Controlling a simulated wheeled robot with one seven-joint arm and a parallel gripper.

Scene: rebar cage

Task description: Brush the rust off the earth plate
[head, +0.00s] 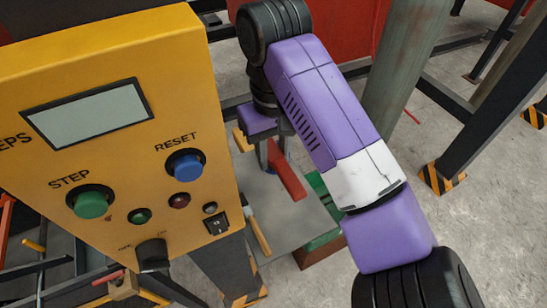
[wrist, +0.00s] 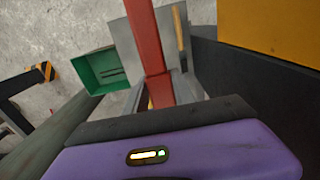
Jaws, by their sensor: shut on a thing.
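My gripper (head: 268,160) hangs below my purple arm, beside the yellow control box in the head view. It is shut on a red bar-shaped thing (head: 287,172), which looks like the handle of a brush. In the wrist view the red bar (wrist: 146,45) runs from the top edge down to the jaws. The fingertips are mostly hidden behind the purple gripper body there. I see no bristles clearly. The red bar is over a grey metal surface (head: 290,222); I cannot tell whether it touches it. I cannot pick out the earth plate or any rust.
The yellow control box (head: 110,100) stands close at the left of my arm. A grey-green post (head: 405,70) and dark beams stand at right. Concrete floor (head: 470,215) is open at right.

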